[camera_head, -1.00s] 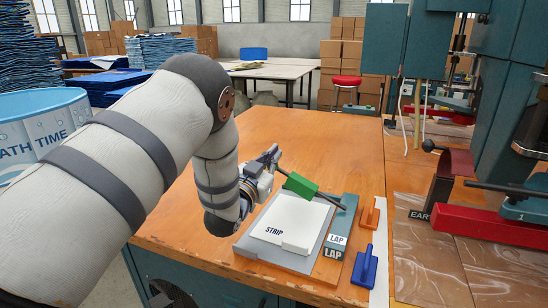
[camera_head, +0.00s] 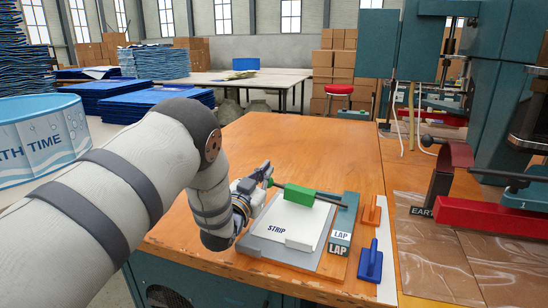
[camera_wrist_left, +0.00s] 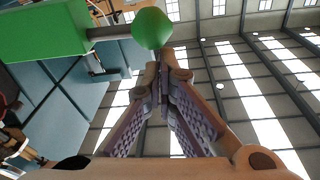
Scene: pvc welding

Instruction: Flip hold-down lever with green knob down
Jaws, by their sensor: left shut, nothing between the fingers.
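The hold-down lever is a dark rod carrying a green block (camera_head: 300,195), which hangs low over the white STRIP sheet (camera_head: 292,222) in the head view. Its right end meets the teal LAP piece (camera_head: 344,221). The wrist view shows the green block (camera_wrist_left: 42,30) at upper left and the round green knob (camera_wrist_left: 152,28) on the rod's end. My left gripper (camera_head: 264,172) is at the lever's left end. Its fingertips (camera_wrist_left: 163,55) are shut and empty, right beside the knob; contact cannot be told. My right gripper is not in view.
An orange clamp piece (camera_head: 371,213) and a blue one (camera_head: 370,263) stand right of the fixture. A red bar (camera_head: 490,217) and the EARTH-side press parts lie farther right. The orange tabletop (camera_head: 300,140) behind the fixture is clear.

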